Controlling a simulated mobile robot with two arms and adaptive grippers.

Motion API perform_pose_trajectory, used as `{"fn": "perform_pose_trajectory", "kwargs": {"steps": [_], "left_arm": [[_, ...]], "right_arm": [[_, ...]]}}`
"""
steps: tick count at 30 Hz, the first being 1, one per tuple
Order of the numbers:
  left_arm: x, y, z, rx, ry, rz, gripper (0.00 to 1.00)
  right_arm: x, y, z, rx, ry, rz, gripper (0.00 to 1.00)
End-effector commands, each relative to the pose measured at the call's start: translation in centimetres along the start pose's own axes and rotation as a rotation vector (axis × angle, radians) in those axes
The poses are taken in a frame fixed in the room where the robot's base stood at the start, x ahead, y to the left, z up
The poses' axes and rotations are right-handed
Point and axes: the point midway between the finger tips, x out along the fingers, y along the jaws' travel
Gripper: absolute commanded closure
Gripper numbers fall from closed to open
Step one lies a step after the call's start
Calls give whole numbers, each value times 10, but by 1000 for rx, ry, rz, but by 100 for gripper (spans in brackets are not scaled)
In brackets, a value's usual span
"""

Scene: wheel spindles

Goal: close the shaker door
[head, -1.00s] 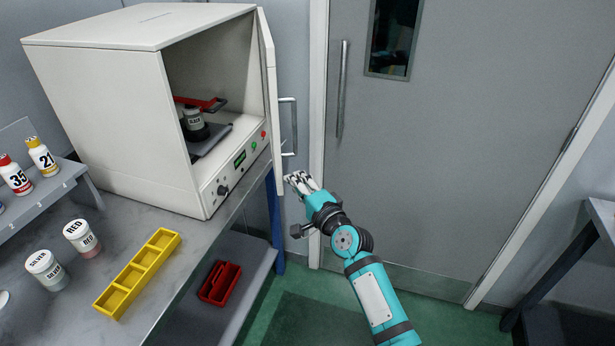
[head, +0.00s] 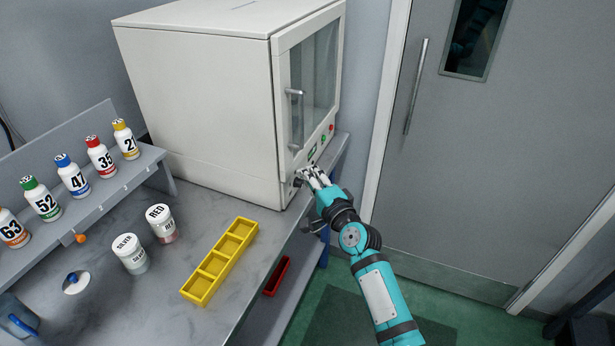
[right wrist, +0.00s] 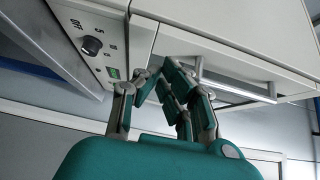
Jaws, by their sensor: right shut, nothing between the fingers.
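The shaker (head: 200,90) is a large white cabinet standing on the bench. Its door (head: 318,60), white with a glass window, lies across the front opening. I cannot tell whether it is fully flush. The upright metal door handle (head: 295,120) is near its left edge; in the right wrist view the handle (right wrist: 235,88) shows past the fingers. My right gripper (head: 312,175) is shut and empty, just in front of the lower front, below the handle. In the right wrist view its fingers (right wrist: 165,85) overlap the door's lower edge; contact is unclear. My left gripper is out of view.
The control panel with a knob (right wrist: 91,45) is below the door. A yellow tray (head: 222,262), a RED jar (head: 161,224) and a SILVER jar (head: 130,254) stand on the bench. A rack (head: 90,200) holds several numbered bottles. A red caddy (head: 277,276) is on the lower shelf.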

Motion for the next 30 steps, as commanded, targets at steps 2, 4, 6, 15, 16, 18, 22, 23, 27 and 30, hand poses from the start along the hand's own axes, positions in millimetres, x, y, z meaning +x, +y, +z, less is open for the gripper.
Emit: {"fn": "perform_pose_trajectory", "kwargs": {"steps": [2, 4, 6, 15, 16, 18, 22, 23, 27, 30], "left_arm": [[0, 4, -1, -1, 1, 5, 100], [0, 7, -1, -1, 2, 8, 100], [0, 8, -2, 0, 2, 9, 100], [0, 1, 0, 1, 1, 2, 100], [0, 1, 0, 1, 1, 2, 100], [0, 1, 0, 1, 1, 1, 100], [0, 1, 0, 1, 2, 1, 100], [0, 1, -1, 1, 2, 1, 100], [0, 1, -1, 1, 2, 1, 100], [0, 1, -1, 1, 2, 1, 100]], "right_arm": [[0, 0, 0, 0, 0, 0, 100], [0, 0, 0, 0, 0, 0, 100], [0, 0, 0, 0, 0, 0, 100], [-19, 1, 0, 1, 1, 0, 100], [-24, 1, 0, 1, 1, 0, 100], [-38, 2, 0, 0, 1, 1, 100], [-66, 1, -1, 1, 2, 1, 100], [-72, 1, -1, 1, 2, 1, 100], [-98, 1, -1, -1, 0, 1, 100], [-110, 1, -1, -1, 1, 1, 100]]}}
